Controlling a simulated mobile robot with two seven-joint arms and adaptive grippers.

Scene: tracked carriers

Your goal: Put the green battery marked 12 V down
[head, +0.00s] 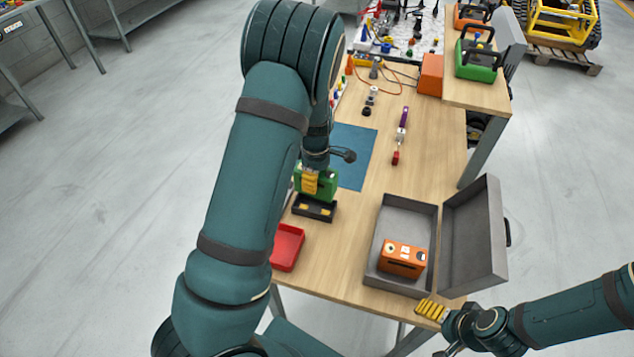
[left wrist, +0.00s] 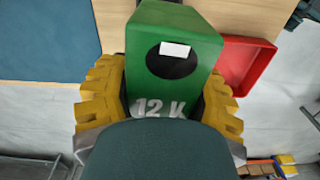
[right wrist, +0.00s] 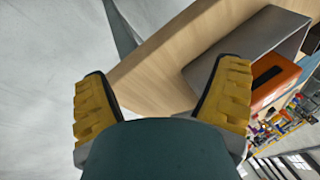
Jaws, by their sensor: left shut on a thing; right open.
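The green battery (head: 331,185) is in my left gripper (head: 310,180), whose yellow pads close on its two sides. In the left wrist view the battery (left wrist: 170,35) bears white marks that look like "12 K", partly cut off by the gripper body. A black tray (head: 314,210) with orange parts lies right below the battery in the head view. I cannot tell whether the battery touches it. My right gripper (head: 432,310) is open and empty near the table's front right corner; its spread fingers show in the right wrist view (right wrist: 162,95).
A red tray (head: 286,247) lies in front of the black tray. An open grey case (head: 379,240) holds an orange battery (head: 402,258). A blue mat (head: 355,150) lies behind. A green box with handle (head: 476,62) stands on the raised shelf. The table middle has bare wood.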

